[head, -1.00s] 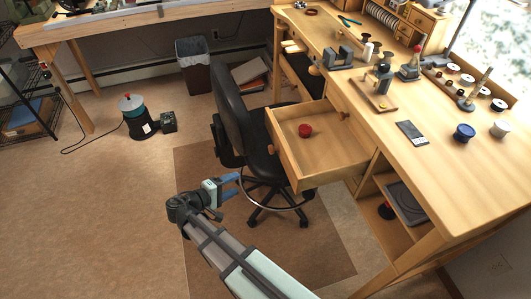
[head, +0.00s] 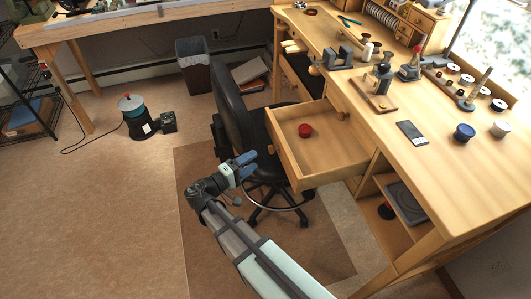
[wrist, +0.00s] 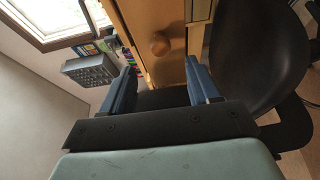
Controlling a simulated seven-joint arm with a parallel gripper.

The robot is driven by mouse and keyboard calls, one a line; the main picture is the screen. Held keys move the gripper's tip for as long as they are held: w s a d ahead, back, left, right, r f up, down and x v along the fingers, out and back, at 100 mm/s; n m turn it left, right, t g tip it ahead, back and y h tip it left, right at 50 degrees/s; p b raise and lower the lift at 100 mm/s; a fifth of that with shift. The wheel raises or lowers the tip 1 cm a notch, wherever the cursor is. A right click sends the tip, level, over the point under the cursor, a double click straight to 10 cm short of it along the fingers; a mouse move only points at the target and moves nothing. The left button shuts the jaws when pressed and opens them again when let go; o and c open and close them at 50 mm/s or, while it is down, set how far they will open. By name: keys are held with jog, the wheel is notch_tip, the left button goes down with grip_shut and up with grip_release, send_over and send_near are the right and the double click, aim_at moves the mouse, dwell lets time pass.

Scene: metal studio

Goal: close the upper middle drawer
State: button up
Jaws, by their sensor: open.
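The wooden drawer (head: 335,158) sticks out from the bench, open, with a small red round thing (head: 305,130) inside. In the wrist view, a wooden front with a round knob (wrist: 159,43) lies beyond my fingers; it looks like the drawer's front. My gripper (head: 247,162) is in front of the drawer, to its left in the head view, and apart from it. In the wrist view my gripper (wrist: 160,80) has its two blue fingers wide apart with nothing between them.
A black office chair (head: 233,100) stands close behind my gripper and beside the drawer; its seat (wrist: 258,55) fills the right of the wrist view. The workbench top (head: 440,175) holds tools and spools. A lower shelf (head: 400,235) is right of the drawer. Open floor lies left.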

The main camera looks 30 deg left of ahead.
jog(key=x, duration=0.7)
grip_shut()
dwell(0.6)
